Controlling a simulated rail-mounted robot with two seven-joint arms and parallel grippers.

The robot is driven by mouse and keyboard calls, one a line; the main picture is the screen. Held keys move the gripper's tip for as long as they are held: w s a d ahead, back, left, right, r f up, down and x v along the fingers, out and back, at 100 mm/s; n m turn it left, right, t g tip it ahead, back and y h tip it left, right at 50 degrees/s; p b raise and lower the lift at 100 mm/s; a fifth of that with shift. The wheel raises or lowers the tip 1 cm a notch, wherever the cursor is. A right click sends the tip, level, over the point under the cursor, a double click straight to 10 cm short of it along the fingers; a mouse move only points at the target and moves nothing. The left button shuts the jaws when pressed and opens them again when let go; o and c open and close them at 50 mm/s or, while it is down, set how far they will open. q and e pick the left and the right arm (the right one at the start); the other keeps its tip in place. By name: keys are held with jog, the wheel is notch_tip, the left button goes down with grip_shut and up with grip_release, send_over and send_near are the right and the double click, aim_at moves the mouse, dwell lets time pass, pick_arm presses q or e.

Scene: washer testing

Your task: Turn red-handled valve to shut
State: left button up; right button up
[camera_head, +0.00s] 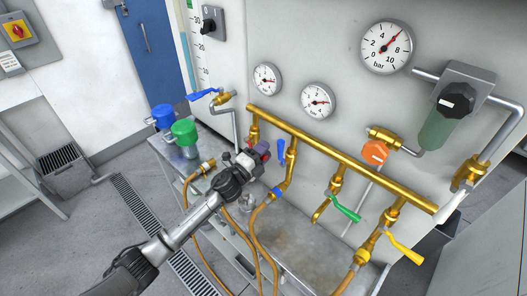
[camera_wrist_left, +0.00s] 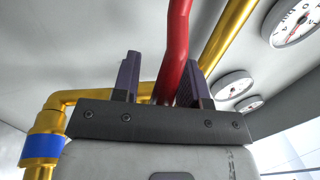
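The red valve handle (camera_wrist_left: 176,55) rises between the two purple-grey fingers of my left gripper (camera_wrist_left: 164,80) in the left wrist view. The fingers stand apart on either side of it. The handle is close to the right finger, with a gap on the left-finger side. In the head view my left gripper (camera_head: 254,156) is at the left part of the brass manifold, and it mostly hides the red handle and its valve body. My right gripper is out of view.
The brass manifold pipe (camera_head: 340,158) runs across the panel. Close by is a blue handle (camera_head: 281,152); further right are a green handle (camera_head: 345,208), a yellow handle (camera_head: 405,248) and an orange knob (camera_head: 375,152). Hoses (camera_head: 258,235) hang below. Gauges (camera_head: 318,101) sit above.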

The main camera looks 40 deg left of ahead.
pick_arm(q)
jog(key=shift+o, duration=0.8)
jog(key=v, duration=1.3)
jog(key=shift+s+b, duration=0.4)
jog(key=shift+f, duration=0.15)
